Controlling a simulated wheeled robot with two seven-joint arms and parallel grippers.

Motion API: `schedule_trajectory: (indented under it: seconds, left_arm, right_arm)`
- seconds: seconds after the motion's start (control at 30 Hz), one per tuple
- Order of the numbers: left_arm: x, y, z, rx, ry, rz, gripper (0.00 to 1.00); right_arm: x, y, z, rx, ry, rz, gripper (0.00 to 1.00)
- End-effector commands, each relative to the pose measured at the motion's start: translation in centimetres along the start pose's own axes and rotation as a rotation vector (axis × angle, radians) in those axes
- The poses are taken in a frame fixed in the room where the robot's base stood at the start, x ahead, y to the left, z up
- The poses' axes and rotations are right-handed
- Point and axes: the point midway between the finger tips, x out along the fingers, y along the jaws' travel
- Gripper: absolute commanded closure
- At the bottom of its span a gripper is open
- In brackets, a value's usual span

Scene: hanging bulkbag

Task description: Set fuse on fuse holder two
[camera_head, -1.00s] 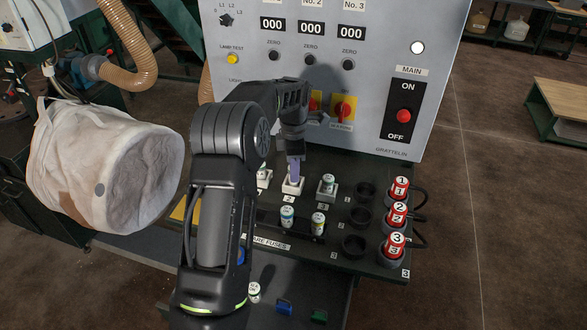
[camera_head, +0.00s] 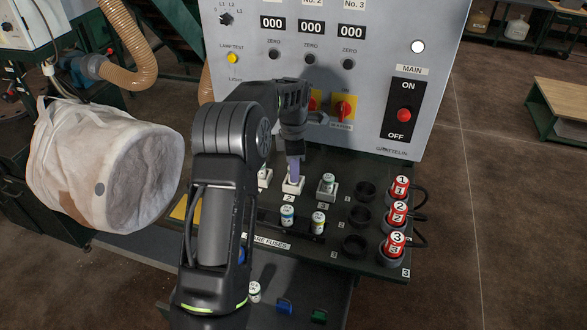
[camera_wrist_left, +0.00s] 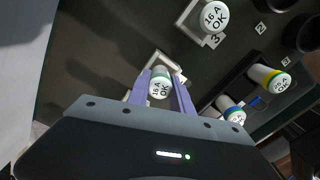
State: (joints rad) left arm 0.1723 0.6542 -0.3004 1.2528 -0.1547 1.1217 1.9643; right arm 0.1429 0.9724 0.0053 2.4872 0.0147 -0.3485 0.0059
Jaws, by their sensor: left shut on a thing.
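My left gripper (camera_head: 295,170) points down at fuse holder two (camera_head: 291,187), a white square base with the label 2 below it. In the left wrist view its purple fingers (camera_wrist_left: 161,92) are shut on a white fuse (camera_wrist_left: 160,84) marked 16 A OK. The fuse is at the white holder (camera_wrist_left: 150,64); whether it is fully seated I cannot tell. In the head view the fingers hide most of this fuse. Holder three (camera_head: 328,190), to the right, bears a white fuse (camera_head: 328,180). Holder one (camera_head: 265,178) is partly hidden by my arm. My right gripper is not in view.
Two spare fuses (camera_head: 287,215) (camera_head: 318,222) stand in a dark rack in front. Red numbered plugs (camera_head: 397,214) and black round sockets (camera_head: 360,217) are at the right. The grey control panel (camera_head: 380,80) rises close behind. A white bag (camera_head: 110,175) hangs at the left.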

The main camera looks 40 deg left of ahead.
Motion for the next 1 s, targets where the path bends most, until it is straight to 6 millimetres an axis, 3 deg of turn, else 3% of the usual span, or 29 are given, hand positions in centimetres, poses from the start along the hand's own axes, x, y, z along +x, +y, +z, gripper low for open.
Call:
schedule_trajectory:
  seconds: [0.43, 0.47, 0.53, 0.83, 1.0]
  left_arm:
    - [1.0, 0.0, 0.0, 0.000, 0.000, 0.000, 1.00]
    - [0.9, 0.0, 0.0, 0.000, 0.000, 0.000, 0.72]
    - [0.9, 0.0, 0.0, 0.000, 0.000, 0.000, 0.66]
    - [0.8, 0.0, 0.0, 0.000, 0.000, 0.000, 0.65]
    - [-0.2, 0.0, 0.0, 0.000, -0.001, 0.001, 0.65]
  right_arm:
    - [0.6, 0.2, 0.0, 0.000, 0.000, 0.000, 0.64]
    - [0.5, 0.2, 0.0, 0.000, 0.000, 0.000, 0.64]
    - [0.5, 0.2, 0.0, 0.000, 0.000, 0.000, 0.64]
    - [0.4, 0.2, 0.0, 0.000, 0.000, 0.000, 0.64]
    - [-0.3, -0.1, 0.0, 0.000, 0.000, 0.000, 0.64]
